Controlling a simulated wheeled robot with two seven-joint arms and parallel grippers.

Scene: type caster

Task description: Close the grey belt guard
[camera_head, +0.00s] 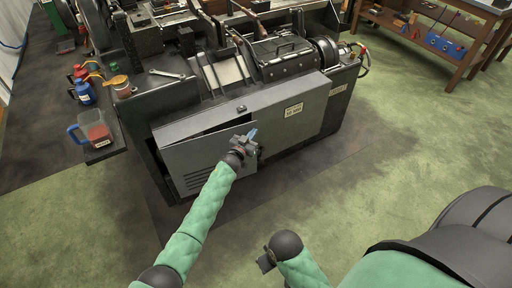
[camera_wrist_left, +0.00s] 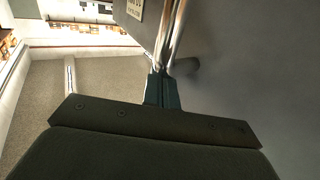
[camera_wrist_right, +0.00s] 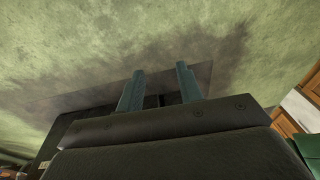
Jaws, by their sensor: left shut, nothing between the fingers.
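The grey belt guard (camera_head: 205,158) is a flat panel with louvre slots, low on the front of the dark machine. It stands ajar: a dark gap shows along its top, wider towards its right edge. In the left wrist view a large grey surface (camera_wrist_left: 250,80) fills the right side. My left gripper (camera_head: 250,137) is shut and empty at the guard's right edge; its fingertips (camera_wrist_left: 162,88) are close to a bright metal edge, and contact is unclear. My right gripper (camera_head: 266,262) is open and empty over the floor, its fingers apart in the right wrist view (camera_wrist_right: 160,88).
A blue-handled jug (camera_head: 95,130), bottles (camera_head: 84,92) and a wrench (camera_head: 167,74) sit on the machine's left side. A labelled fixed grey cover (camera_head: 300,112) adjoins the guard at right. A wooden bench (camera_head: 440,45) stands back right. The green floor in front is clear.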

